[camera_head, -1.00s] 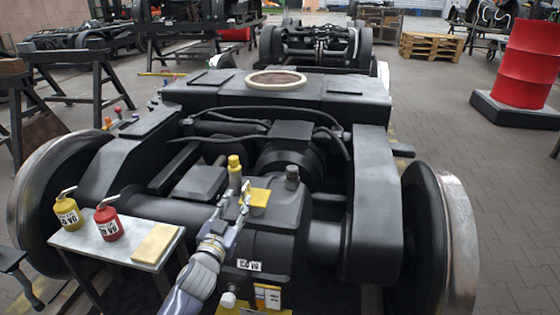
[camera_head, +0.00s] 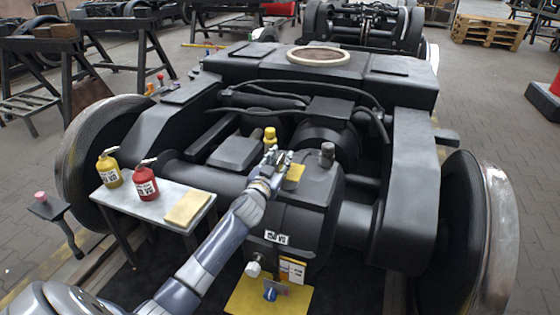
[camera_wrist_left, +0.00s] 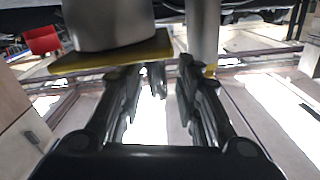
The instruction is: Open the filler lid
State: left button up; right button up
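On top of the dark gearbox housing (camera_head: 302,205) sits a small flat yellow plate (camera_head: 293,177), which looks like the filler lid. Just behind and left of it stands a yellow cap (camera_head: 270,135). My left gripper (camera_head: 277,157) is at the upper left edge of the plate, its fingers apart with nothing between them. In the left wrist view, a yellow plate (camera_wrist_left: 110,54) under a thick grey cylinder (camera_wrist_left: 108,22) is close to the left finger. Whether they touch, I cannot tell. My right gripper is not in view.
A small table (camera_head: 130,200) at left holds a yellow can (camera_head: 108,170), a red can (camera_head: 145,183) and a yellow pad (camera_head: 187,207). A grey post (camera_head: 327,155) rises right of the plate. A yellow tray (camera_head: 245,299) with a blue knob (camera_head: 270,293) lies below the housing.

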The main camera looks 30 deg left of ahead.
pick_arm(q)
jog(key=shift+w, duration=0.2)
grip_shut()
dwell(0.4)
